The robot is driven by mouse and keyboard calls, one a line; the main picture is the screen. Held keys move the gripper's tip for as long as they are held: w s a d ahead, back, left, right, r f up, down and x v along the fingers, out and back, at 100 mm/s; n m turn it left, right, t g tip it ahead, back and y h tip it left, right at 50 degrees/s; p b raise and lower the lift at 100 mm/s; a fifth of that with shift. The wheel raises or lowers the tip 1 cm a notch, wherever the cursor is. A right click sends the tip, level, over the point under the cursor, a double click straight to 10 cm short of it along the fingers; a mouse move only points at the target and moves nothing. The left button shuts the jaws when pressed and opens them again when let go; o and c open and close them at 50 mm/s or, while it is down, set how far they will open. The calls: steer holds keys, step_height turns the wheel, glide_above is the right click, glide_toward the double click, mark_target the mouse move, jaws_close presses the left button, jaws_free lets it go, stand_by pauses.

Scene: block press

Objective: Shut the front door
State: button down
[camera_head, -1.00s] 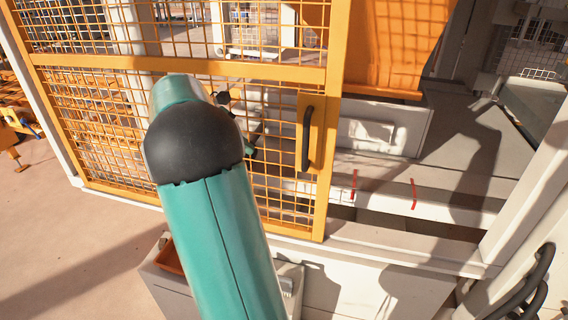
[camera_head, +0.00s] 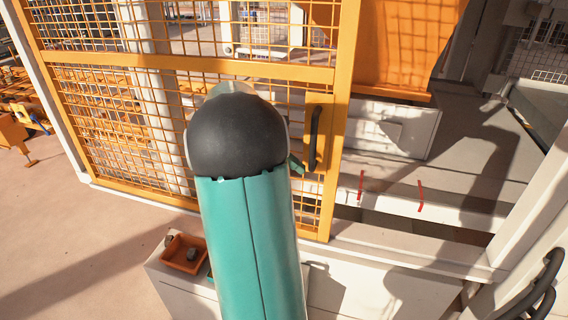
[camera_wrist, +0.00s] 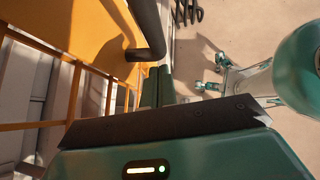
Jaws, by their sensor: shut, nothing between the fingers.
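The front door (camera_head: 190,66) is an orange frame with wire mesh, covering the left part of the opening. A gap shows between its right edge and the pale post at right. Its black bar handle (camera_head: 314,138) is upright on an orange plate near that edge. In the wrist view, the handle (camera_wrist: 148,32) runs down from the top and bends in toward the orange plate. My gripper (camera_wrist: 158,84) is shut and empty, its green fingertips just by the handle's lower bend; I cannot tell whether they touch. In the head view my arm hides most of the gripper; a green tip shows left of the handle.
Right of the door, the opening shows a grey floor, a white ledge with red marks (camera_head: 420,196) and an orange panel (camera_head: 402,44). A white cabinet (camera_head: 350,290) with an orange tray (camera_head: 184,254) stands below. Black hoses (camera_head: 540,290) are at lower right.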

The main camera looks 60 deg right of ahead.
steer(key=shift+s, duration=0.15)
steer(key=s+d, duration=0.2)
steer(key=s, duration=1.6)
steer(key=s+d, duration=0.3)
steer(key=s, duration=1.5)
steer(key=s+d, duration=0.3)
steer(key=s, duration=1.5)
steer(key=shift+s+d+r, duration=0.15)
steer(key=shift+d, duration=0.05)
steer(key=shift+s+r, duration=0.1)
steer(key=shift+s, duration=0.05)
